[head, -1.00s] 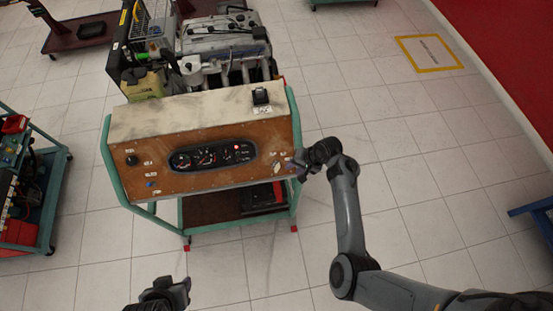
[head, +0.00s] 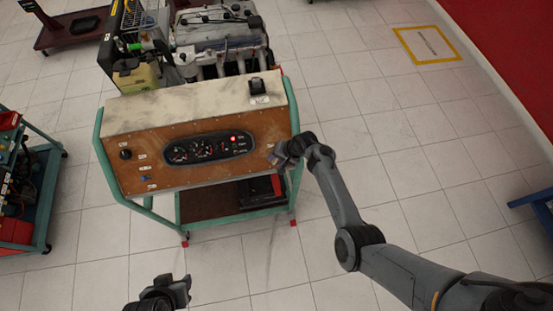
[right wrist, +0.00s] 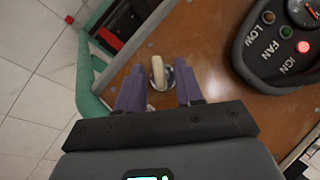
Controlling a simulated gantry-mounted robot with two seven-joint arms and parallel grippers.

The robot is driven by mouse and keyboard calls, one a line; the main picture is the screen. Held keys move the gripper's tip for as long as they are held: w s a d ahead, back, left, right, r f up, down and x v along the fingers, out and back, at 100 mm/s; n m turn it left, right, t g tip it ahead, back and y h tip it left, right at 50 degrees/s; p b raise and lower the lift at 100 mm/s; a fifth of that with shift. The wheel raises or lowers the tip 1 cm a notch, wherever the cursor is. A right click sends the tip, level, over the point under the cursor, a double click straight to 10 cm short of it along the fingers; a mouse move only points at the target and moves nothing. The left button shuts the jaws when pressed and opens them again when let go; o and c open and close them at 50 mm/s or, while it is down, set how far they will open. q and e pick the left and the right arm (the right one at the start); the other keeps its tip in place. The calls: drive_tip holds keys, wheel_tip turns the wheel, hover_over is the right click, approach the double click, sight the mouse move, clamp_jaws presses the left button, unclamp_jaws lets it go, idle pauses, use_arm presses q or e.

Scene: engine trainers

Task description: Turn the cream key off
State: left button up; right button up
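The cream key (right wrist: 158,72) stands out from the brown panel (right wrist: 205,65), upright in the right wrist view, on a round metal base. My right gripper (right wrist: 158,88) has its two purple fingers either side of the key, with gaps visible between fingers and key. In the head view my right gripper (head: 280,156) is at the right end of the panel's front and hides the key. My left gripper (head: 178,288) is at the bottom of the head view, away from the panel; its opening is unclear.
The gauge cluster (head: 208,148) has a lit red lamp (head: 234,138), also seen in the right wrist view (right wrist: 303,47). A green frame (head: 103,160) borders the panel. A black switch (head: 258,86) sits on top. Tiled floor is clear in front.

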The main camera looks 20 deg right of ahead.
drive_tip(key=shift+f, duration=0.15)
clamp_jaws()
idle(0.4)
drive_tip(key=shift+w+a+n+g+h+p, duration=0.1)
drive_tip(key=shift+n+g+h+p, duration=0.5)
drive_tip(key=shift+n, duration=0.3)
drive_tip(key=shift+n+h, duration=0.4)
drive_tip(key=shift+n, duration=0.1)
drive_tip(key=n+h, duration=0.1)
drive_tip(key=n+g+h, duration=0.1)
drive_tip(key=n, duration=0.1)
drive_tip(key=shift+a+h+p, duration=0.2)
drive_tip(key=shift+h+p, duration=0.1)
drive_tip(key=shift+p, duration=0.05)
